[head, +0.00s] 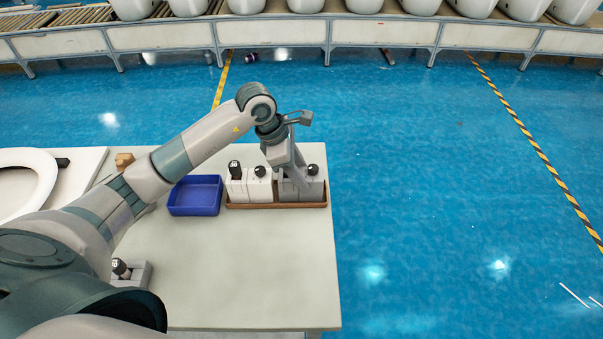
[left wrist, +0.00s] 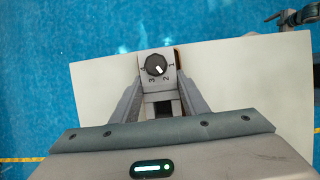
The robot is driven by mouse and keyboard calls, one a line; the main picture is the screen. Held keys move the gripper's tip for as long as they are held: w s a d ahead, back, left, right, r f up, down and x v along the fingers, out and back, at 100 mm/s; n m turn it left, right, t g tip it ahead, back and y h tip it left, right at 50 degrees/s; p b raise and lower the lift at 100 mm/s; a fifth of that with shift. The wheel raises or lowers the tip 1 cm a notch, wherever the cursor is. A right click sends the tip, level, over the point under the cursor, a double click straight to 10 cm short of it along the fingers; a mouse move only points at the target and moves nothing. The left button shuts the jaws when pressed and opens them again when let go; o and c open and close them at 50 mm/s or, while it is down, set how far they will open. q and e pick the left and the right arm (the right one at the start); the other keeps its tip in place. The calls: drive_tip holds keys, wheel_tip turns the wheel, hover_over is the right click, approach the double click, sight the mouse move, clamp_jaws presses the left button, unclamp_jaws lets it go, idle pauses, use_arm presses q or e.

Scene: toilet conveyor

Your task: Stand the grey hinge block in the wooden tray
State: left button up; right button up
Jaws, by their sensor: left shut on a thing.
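The wooden tray (head: 276,206) lies near the back right corner of the table. A grey hinge block (head: 314,190) with a black knob on top stands upright at the tray's right end. My left gripper (head: 292,182) points down at the tray's right part and is shut on the grey hinge block. In the left wrist view the numbered knob face of a block (left wrist: 157,67) shows between the two fingers of my left gripper (left wrist: 160,95). The fingers hide part of the block and its base. My right gripper is out of view.
White blocks (head: 250,187) with black knobs fill the tray's left part. An empty blue bin (head: 195,196) stands left of the tray. A toilet seat (head: 22,190) lies far left. A further knobbed block (head: 122,269) is partly hidden by my arm. The front right tabletop is clear.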

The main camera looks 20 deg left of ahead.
use_arm(q)
drive_tip(key=shift+f, duration=0.15)
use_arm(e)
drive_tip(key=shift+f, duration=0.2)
use_arm(q)
drive_tip(key=o, duration=1.3)
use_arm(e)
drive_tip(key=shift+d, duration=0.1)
use_arm(q)
drive_tip(key=b+v, duration=0.5)
drive_tip(key=v, duration=1.2)
drive_tip(key=shift+a+r, duration=0.1)
drive_tip(key=shift+r, duration=0.15)
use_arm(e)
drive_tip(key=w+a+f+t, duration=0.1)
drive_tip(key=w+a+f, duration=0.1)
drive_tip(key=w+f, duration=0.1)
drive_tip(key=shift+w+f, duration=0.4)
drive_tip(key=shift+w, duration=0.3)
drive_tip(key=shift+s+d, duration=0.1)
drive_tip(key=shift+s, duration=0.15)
